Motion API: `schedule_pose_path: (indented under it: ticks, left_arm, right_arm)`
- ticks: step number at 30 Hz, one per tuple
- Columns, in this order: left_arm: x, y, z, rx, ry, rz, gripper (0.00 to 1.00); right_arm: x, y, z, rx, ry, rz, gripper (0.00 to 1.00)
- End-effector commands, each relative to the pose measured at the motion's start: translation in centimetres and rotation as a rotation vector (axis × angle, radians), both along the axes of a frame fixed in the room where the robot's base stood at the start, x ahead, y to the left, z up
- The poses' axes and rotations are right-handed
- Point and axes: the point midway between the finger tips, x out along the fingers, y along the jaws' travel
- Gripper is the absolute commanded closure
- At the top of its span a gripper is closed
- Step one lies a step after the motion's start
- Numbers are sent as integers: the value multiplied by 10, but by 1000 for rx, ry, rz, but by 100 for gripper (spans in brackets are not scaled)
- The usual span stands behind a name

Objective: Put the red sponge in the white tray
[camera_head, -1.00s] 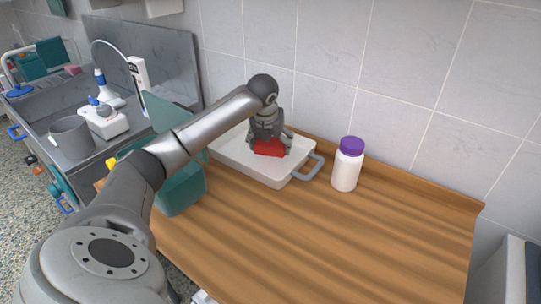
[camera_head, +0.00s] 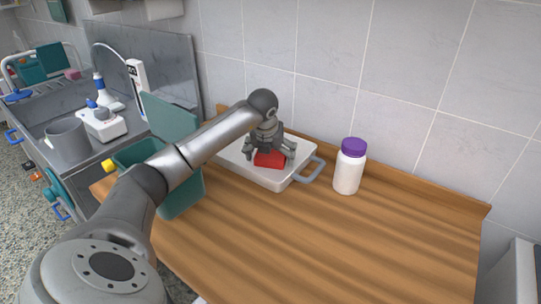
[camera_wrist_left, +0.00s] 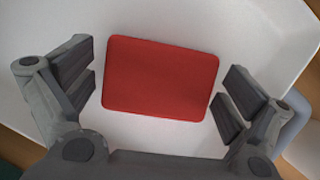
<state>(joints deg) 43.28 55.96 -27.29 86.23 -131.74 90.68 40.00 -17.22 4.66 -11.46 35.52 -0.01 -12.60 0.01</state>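The red sponge (camera_head: 269,159) lies flat inside the white tray (camera_head: 262,177), on its floor. In the left wrist view the sponge (camera_wrist_left: 160,78) sits between the spread finger pads, with white tray floor (camera_wrist_left: 150,133) showing on both sides of it. My left gripper (camera_head: 270,155) is open, pointing down over the tray, with its fingers on either side of the sponge and apart from it. It also shows open in the left wrist view (camera_wrist_left: 158,90). My right gripper is not in view.
A white bottle with a purple lid (camera_head: 349,166) stands right of the tray's grey handle (camera_head: 310,170). A teal bin (camera_head: 183,190) with its lid raised stands left. The sink (camera_head: 60,115) is further left. The wooden counter (camera_head: 330,240) is clear in front.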

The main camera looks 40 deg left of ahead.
Motion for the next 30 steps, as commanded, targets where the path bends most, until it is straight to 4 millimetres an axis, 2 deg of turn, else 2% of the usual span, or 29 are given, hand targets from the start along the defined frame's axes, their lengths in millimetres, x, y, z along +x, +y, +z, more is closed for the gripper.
schedule_pose_path:
  ticks: [7, 11, 14, 24, 30]
  left_arm:
    - [0, 0, 1, 0, 0, 0, 0]
    - [0, 0, 7, 0, -2, 0, 0]
    - [-5, -3, 21, 2, -4, -2, 0]
    - [-29, -18, 88, 1, -6, -1, 0]
    - [-38, -22, 110, 1, -2, -1, 0]
  right_arm:
    - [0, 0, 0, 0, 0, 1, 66]
    - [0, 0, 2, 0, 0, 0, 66]
    - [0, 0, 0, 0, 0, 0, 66]
    - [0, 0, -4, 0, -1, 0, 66]
    - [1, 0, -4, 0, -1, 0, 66]
